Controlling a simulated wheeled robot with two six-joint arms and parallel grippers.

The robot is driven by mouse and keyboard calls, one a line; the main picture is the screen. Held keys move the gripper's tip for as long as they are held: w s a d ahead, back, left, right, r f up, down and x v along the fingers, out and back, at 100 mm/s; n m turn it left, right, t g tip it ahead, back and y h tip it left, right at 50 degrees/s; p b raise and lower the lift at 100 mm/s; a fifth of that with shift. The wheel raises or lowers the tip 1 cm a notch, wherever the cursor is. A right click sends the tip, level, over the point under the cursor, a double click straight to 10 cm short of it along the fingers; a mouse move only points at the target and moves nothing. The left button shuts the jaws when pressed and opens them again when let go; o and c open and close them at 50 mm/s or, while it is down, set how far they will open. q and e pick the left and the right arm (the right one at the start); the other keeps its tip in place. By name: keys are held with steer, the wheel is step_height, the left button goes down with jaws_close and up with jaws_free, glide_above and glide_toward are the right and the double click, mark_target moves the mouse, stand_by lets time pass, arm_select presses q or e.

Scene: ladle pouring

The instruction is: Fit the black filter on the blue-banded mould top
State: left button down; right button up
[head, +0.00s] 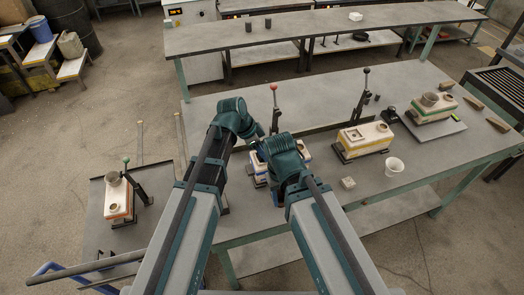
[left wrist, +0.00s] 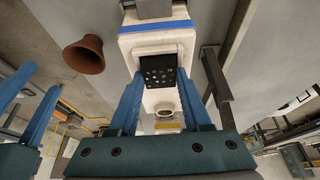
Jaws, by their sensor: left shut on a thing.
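The black filter (left wrist: 158,72), a small square plate with holes, is between the blue fingertips of my left gripper (left wrist: 158,84), which is shut on it. In the left wrist view it is at the raised white opening on top of the blue-banded mould (left wrist: 160,28); I cannot tell whether it is fully seated. In the head view my arms hide most of this mould (head: 306,152) and the filter. My right gripper (left wrist: 30,105) shows at the left of the left wrist view, its fingers apart and empty.
A reddish-brown cup (left wrist: 85,55) stands beside the mould. A yellow-banded mould (head: 365,138), a green-banded mould (head: 430,108) and a white cup (head: 394,167) are to the right. An orange-banded mould (head: 118,199) is at the left. Levers stand behind the moulds.

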arm_select(q)
steer(key=shift+s+f, duration=0.15)
steer(key=shift+s, duration=0.05)
steer(key=shift+c, duration=1.4)
jaws_free()
steer(key=shift+a+r+p, duration=0.15)
steer(key=shift+r+p, duration=0.25)
steer(key=shift+p, duration=0.1)
steer(key=p+v, duration=1.2)
steer(key=v, duration=0.1)
steer(key=shift+r, duration=0.15)
steer(key=s+f+n+g+y+b, duration=0.1)
steer(key=s+f+n+y+b, duration=0.4)
steer(key=s+f+n+b, duration=0.4)
steer(key=s+f+n, duration=0.1)
steer(key=s, duration=0.4)
steer(key=shift+s+f+n+g+y, duration=0.25)
steer(key=shift+f+n+g+y, duration=0.05)
steer(key=shift+f+y, duration=0.1)
